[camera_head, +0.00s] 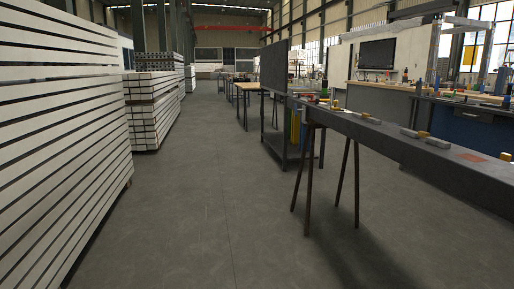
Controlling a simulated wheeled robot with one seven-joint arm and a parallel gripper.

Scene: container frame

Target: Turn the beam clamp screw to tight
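A long dark grey beam (400,150) runs from the middle distance to the right edge, resting on thin-legged trestles (351,170). Several small yellow and grey fittings sit along its top. One small fitting (371,118) lies near the middle, and another with a yellow part (422,134) lies closer to me. I cannot tell which of them is the beam clamp, and no screw can be made out at this size. A flat reddish-brown patch (472,157) shows on the beam's top near the right. My gripper is not in view.
Tall stacks of pale boards (60,125) line the left side, with a smaller stack (150,110) behind. A dark upright panel on a rack (274,66) stands behind the beam's far end. A blue workbench (462,122) is at the right. The central floor (205,200) is clear.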

